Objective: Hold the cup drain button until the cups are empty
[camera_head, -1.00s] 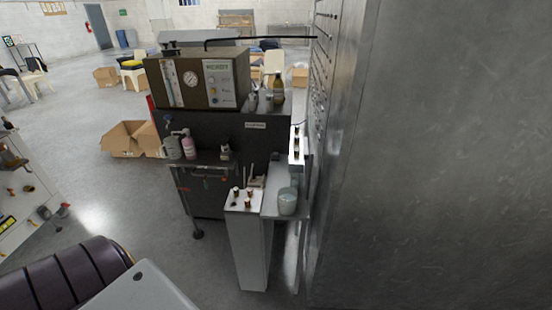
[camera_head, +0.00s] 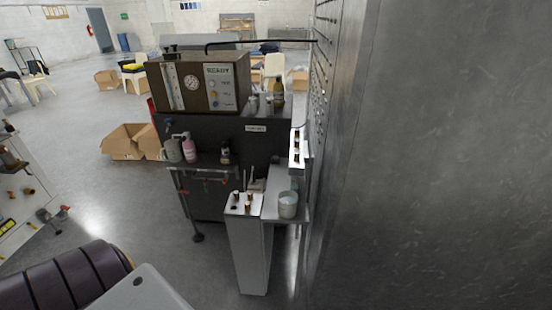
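A dark washer unit stands left of centre, with a brown control box (camera_head: 200,82) on top. I cannot tell which control is the cup drain button. A whitish cup (camera_head: 288,205) stands on a small grey shelf right of a white pedestal (camera_head: 249,250). The inside of the cup is too small to read. Neither of my grippers is in view.
Bottles, one pink (camera_head: 190,151), stand on the unit's front shelf; an amber bottle (camera_head: 279,89) stands behind. A large grey metal wall (camera_head: 440,160) fills the right side. A workbench (camera_head: 20,190) is at the left edge. Open cardboard boxes (camera_head: 128,142) lie on the otherwise mostly clear floor.

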